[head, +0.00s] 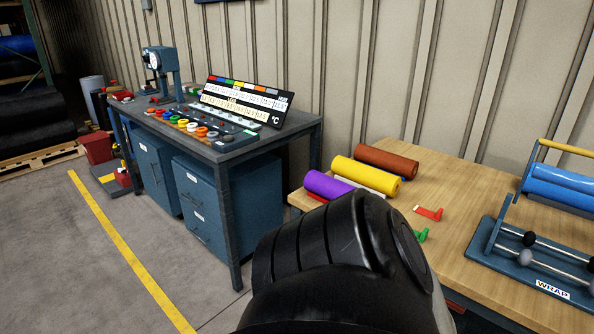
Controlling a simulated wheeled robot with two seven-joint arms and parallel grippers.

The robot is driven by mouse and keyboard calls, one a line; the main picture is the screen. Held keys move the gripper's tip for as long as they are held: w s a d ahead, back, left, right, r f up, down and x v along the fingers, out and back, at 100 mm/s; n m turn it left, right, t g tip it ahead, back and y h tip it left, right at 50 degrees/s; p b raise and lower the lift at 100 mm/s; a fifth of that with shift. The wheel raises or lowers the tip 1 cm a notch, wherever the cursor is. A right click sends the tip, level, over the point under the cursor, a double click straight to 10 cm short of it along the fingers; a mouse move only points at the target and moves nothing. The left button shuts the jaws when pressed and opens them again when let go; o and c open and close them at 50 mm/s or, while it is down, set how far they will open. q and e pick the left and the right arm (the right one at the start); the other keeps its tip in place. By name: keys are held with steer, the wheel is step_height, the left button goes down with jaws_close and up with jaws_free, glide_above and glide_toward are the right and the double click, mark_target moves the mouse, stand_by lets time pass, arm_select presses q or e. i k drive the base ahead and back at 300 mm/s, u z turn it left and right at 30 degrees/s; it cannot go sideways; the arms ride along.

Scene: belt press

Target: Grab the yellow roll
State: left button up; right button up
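The yellow roll (365,175) lies on its side on the wooden table (455,190), near the table's left end. It lies between a brown-red roll (387,161) behind it and a purple roll (328,185) in front. A pale roll (362,188) shows partly between the yellow and purple rolls. A black link of my arm fills the bottom middle of the head view and hides the table's front left part. Neither of my gripper's fingers can be seen. Nothing visible touches the yellow roll except possibly its neighbours.
A red tool (428,213) and a green one (421,235) lie right of the rolls. A blue wrap stand (530,270) with a blue roll (560,183) stands at the right. A grey workbench (232,150) with a sign board (243,103) is left. Floor is open at lower left.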

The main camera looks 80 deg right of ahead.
mark_target(382, 182)
steer(key=k, duration=1.45)
steer(key=z, duration=1.6)
steer(key=i, duration=0.45)
